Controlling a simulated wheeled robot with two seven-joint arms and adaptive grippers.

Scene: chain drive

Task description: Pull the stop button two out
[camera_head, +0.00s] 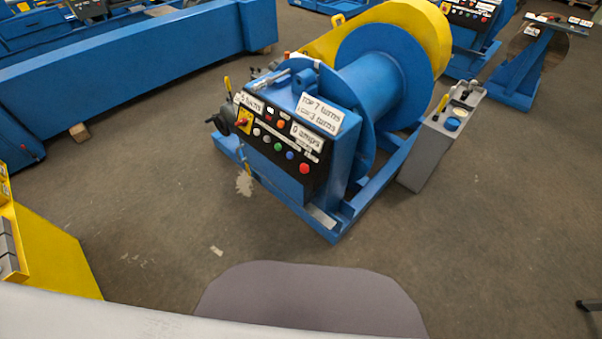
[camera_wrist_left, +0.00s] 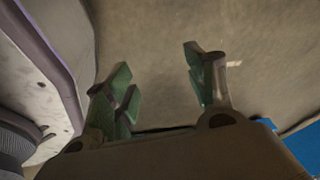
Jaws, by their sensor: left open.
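A red button (camera_head: 304,168) sits at the lower right of the black control panel (camera_head: 262,150) on the blue winch machine in the head view. No label naming stop button two is readable, and I cannot tell whether the red button is pressed in or out. My left gripper (camera_wrist_left: 162,90) shows in the left wrist view, open and empty, with its green fingers apart above bare floor. Neither gripper is visible in the head view.
The winch's blue drum (camera_head: 375,85) and yellow guard (camera_head: 420,18) stand behind the panel. A grey control pedestal (camera_head: 428,150) stands to its right. A long blue beam (camera_head: 120,65) lies at the left. A yellow block (camera_head: 50,255) is at the lower left. The floor before the winch is clear.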

